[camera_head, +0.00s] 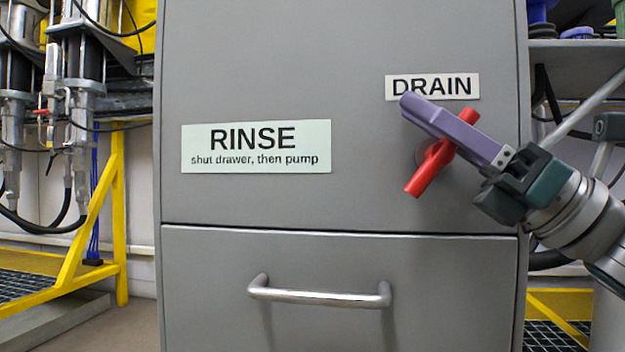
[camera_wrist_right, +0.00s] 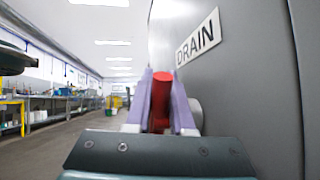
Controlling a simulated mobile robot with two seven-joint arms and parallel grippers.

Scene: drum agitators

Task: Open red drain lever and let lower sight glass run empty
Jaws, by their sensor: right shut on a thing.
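The red drain lever (camera_head: 429,172) is on the grey cabinet front, below the DRAIN label (camera_head: 433,87). It sits tilted, its upper end to the right and its lower end to the left. My right gripper (camera_head: 420,112) reaches in from the right, and its purple fingers cross in front of the lever. In the right wrist view the red lever (camera_wrist_right: 160,98) stands between the two purple fingers of the gripper (camera_wrist_right: 161,82), which is shut on it. The lower sight glass cannot be made out in either view. My left gripper is not in view.
The cabinet has a RINSE label (camera_head: 256,146) and a closed drawer with a metal handle (camera_head: 319,297) below. Yellow framing (camera_head: 88,215) and hoses stand at the left. A shelf (camera_head: 575,55) is at the right. The wrist view shows an open aisle at the left.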

